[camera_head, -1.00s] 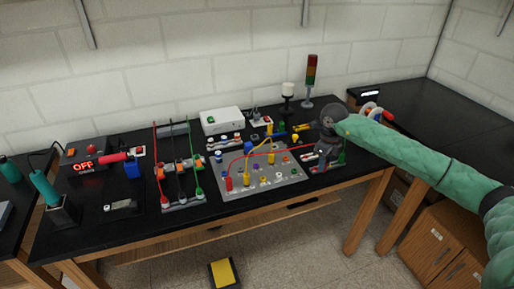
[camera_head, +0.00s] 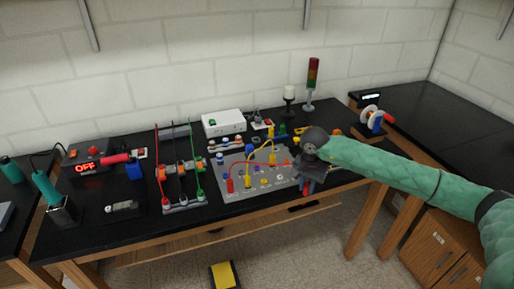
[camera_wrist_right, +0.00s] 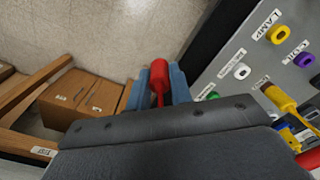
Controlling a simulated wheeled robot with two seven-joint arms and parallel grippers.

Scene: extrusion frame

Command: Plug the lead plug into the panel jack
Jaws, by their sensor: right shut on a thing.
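My right gripper (camera_head: 307,186) is shut on a red lead plug (camera_wrist_right: 160,82), near the front right corner of the panel. The plug shows between the two blue-grey fingers in the right wrist view, with floor behind it. The grey jack panel (camera_head: 228,194) lies on the black bench, to the left of the gripper in the head view. A red lead (camera_head: 268,165) arcs over the panel from a red plug (camera_head: 230,185) towards my right gripper. In the wrist view, a yellow jack marked LAMP (camera_wrist_right: 278,34), a purple one marked COIL (camera_wrist_right: 304,60) and a white jack (camera_wrist_right: 241,71) show.
A yellow lead with plugs (camera_head: 248,180) stands on the panel. A rack with red, black and green leads (camera_head: 183,206) is left of it. A white box (camera_head: 223,123) and a signal tower (camera_head: 312,82) stand behind.

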